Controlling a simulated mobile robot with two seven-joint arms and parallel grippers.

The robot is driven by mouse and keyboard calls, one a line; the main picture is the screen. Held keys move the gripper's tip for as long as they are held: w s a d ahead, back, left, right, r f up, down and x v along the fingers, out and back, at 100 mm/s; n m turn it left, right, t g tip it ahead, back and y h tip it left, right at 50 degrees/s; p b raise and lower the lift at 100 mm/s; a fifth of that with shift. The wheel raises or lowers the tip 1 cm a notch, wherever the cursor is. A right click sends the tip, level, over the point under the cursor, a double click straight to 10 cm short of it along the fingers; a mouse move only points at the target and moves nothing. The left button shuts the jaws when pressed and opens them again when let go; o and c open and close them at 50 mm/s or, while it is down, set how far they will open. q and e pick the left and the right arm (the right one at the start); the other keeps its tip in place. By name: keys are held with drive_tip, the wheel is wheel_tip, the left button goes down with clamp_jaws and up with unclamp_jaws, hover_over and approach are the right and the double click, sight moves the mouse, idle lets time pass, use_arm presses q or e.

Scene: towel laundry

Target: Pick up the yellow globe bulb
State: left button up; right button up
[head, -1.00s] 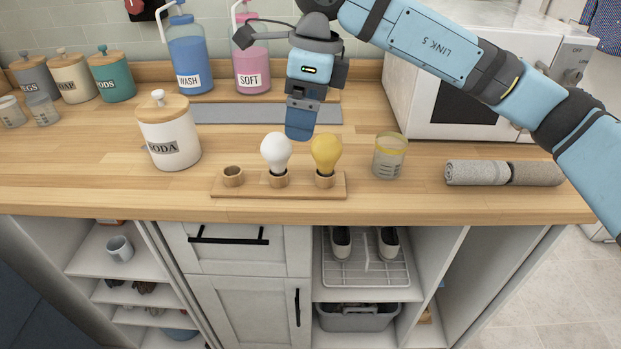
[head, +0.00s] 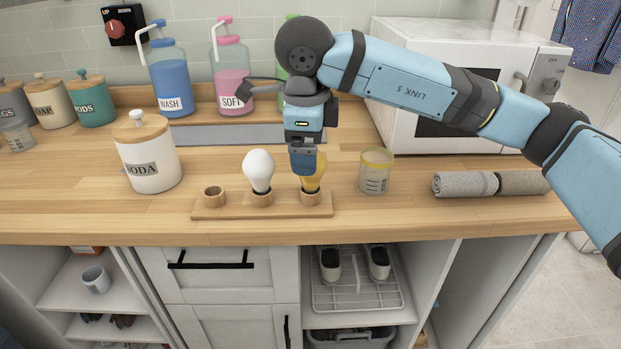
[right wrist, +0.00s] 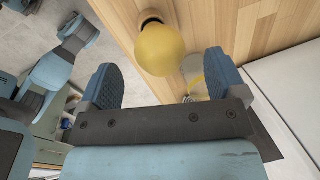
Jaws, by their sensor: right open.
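The yellow globe bulb (head: 317,178) stands upright in the right-hand cup of the wooden bulb holder (head: 232,212). My right gripper (head: 303,172) is over it and hides part of it in the head view. In the right wrist view the bulb (right wrist: 160,50) lies just beyond and between the fingertips of my open, empty gripper (right wrist: 163,75). I cannot tell whether a finger touches it. A white globe bulb (head: 259,170) stands in the middle cup. The left cup (head: 214,196) is empty.
A glass beaker with a yellow rim (head: 376,171) stands right of the holder. Two rolled towels (head: 465,184) lie farther right, before the white microwave (head: 450,85). The SODA jar (head: 148,158) stands to the left. Soap bottles (head: 172,78) stand behind.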

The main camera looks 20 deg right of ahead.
drive_tip(key=f, duration=0.2)
drive_tip(key=f+b, duration=0.1)
drive_tip(key=f, duration=0.1)
drive_tip(key=shift+w+d, duration=0.2)
drive_tip(key=shift+d, duration=0.05)
drive_tip(key=shift+w+f, duration=0.1)
drive_tip(key=shift+f, duration=0.2)
use_arm(q)
drive_tip(key=shift+w+d+r+t+h, duration=0.25)
drive_tip(key=shift+r, duration=0.25)
drive_tip(key=shift+w+d+r+t+h, duration=0.2)
drive_tip(key=shift+w+r+t+h, duration=0.05)
drive_tip(key=shift+r, duration=0.25)
use_arm(e)
drive_tip(key=c, duration=1)
drive_tip(key=shift+r, duration=0.1)
drive_tip(key=shift+c, duration=0.2)
